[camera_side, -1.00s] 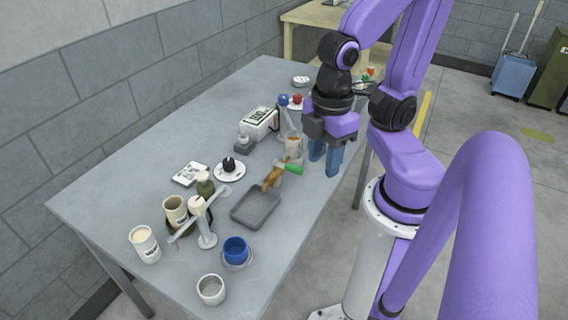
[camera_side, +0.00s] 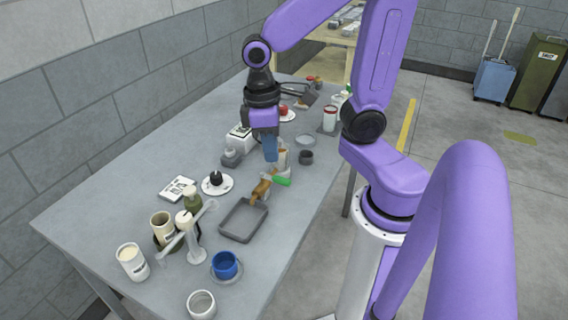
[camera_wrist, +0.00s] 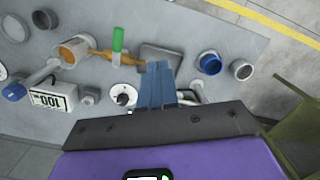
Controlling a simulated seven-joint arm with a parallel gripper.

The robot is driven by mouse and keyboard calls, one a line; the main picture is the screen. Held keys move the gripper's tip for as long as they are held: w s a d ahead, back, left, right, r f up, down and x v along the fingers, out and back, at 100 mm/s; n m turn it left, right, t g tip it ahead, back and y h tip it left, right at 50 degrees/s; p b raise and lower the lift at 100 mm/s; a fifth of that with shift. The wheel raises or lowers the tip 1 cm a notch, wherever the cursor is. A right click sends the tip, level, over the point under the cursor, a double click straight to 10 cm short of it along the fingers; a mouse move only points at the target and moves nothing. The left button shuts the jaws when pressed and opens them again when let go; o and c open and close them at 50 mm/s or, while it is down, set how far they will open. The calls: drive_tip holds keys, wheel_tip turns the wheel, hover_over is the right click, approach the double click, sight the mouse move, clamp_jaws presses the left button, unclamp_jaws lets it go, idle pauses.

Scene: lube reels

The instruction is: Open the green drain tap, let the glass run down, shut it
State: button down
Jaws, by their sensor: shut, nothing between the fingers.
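The glass (camera_side: 282,160) stands upright on the table, partly hidden behind my fingers in the side view. In the wrist view the glass (camera_wrist: 77,47) holds amber fluid. A brass tap (camera_side: 261,188) leads from its foot toward a grey tray (camera_side: 240,231). The green tap handle (camera_side: 276,180) sticks out sideways from the tap; it also shows in the wrist view (camera_wrist: 118,38), crosswise to the brass body. I cannot tell whether fluid runs. My gripper (camera_side: 271,158) is shut and empty, its blue fingers pointing down close to the glass, apart from the green handle.
A white counter box (camera_wrist: 52,98) stands beside the glass. A black knob on a white plate (camera_side: 217,184), a blue cup (camera_side: 225,264), a pale cup (camera_side: 201,304) and a grey stand (camera_side: 194,251) lie nearer. A small dark cup (camera_side: 306,157) sits right of the glass.

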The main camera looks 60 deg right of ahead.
drive_tip(key=w+d+f+m+g+y, duration=0.1)
drive_tip(key=w+d+m+y, duration=0.2)
drive_tip(key=w+d+m, duration=0.75)
drive_tip(key=s+d+f+m+t+y, duration=0.1)
drive_tip(key=s+d+m+t+y, duration=0.1)
drive_tip(key=s+d+m, duration=0.6)
drive_tip(key=shift+d+f+m+y, duration=0.15)
drive_tip(key=shift+d+m+y, duration=0.25)
drive_tip(key=shift+m, duration=1.95)
drive_tip(key=shift+s, duration=0.1)
approach(274, 178)
wheel_tip(274, 178, down, 5)
drive_tip(key=s, duration=0.1)
drive_tip(key=shift+s+a+f, duration=0.2)
drive_tip(key=shift+a+f, duration=0.3)
drive_tip(key=shift+a, duration=0.15)
